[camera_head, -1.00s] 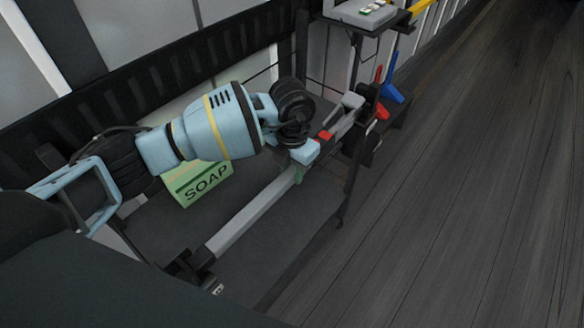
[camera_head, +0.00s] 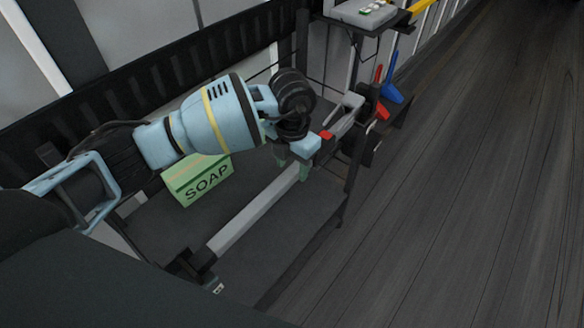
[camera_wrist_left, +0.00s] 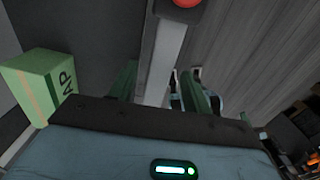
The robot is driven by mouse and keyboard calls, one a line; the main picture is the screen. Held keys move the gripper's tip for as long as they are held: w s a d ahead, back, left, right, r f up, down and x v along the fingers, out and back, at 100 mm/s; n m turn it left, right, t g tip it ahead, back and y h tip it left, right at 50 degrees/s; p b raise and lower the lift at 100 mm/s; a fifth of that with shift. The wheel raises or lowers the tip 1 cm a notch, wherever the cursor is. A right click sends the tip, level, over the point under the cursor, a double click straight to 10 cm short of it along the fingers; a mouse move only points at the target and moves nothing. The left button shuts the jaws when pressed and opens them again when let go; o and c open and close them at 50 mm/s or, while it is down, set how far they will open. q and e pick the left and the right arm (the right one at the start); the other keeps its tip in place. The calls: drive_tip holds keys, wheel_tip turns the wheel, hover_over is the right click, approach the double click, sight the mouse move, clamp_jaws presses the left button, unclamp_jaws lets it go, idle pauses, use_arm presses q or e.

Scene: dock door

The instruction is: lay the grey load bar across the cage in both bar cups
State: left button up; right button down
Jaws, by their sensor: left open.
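The grey load bar (camera_head: 250,213) runs diagonally across the cage in the head view, with a red mark (camera_head: 326,135) towards its far end. Its near end meets a black bar cup (camera_head: 203,259). The far end lies by dark fittings (camera_head: 368,100); I cannot tell how it sits in the cup there. My left gripper (camera_head: 292,166) is open, its green fingers one on each side of the bar. In the left wrist view the bar (camera_wrist_left: 160,65) passes between the spread fingers (camera_wrist_left: 160,88). My right gripper is not in view.
A green soap box (camera_head: 200,180) stands in the cage behind the bar, left of my gripper. A small table (camera_head: 360,14) with items is at the back. Red and blue handled tools (camera_head: 391,92) hang beyond the cage. The wooden floor at right is clear.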

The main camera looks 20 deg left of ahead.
sight(292, 171)
use_arm(q)
wheel_tip(292, 171, up, 10)
drive_tip(key=shift+r, duration=0.15)
